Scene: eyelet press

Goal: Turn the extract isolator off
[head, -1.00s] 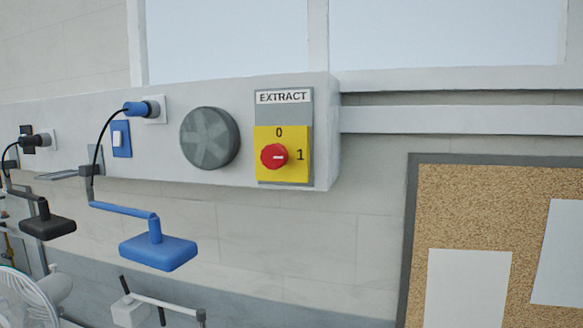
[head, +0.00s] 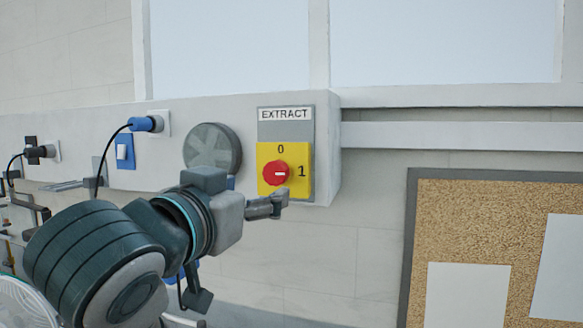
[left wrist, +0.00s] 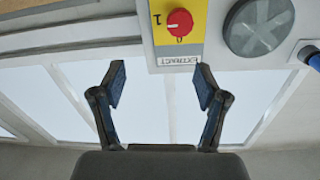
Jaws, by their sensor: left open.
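The extract isolator is a red rotary knob (head: 276,172) on a yellow plate (head: 299,155) marked 0 at the top and 1 at the right, under an EXTRACT label (head: 285,114). The knob's white mark points right, towards 1. My left gripper (head: 280,200) is just below the knob in the head view, apart from it as far as I can tell. The left wrist view shows the left fingers (left wrist: 160,85) spread with nothing between them. There the knob (left wrist: 180,22) lies beyond the fingertips, at the top. My right gripper is not in view.
A round grey vent (head: 212,148) sits left of the isolator on the same white wall box. A blue plug (head: 145,124) and blue switch (head: 124,151) are further left. A cork board (head: 470,200) hangs at the right.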

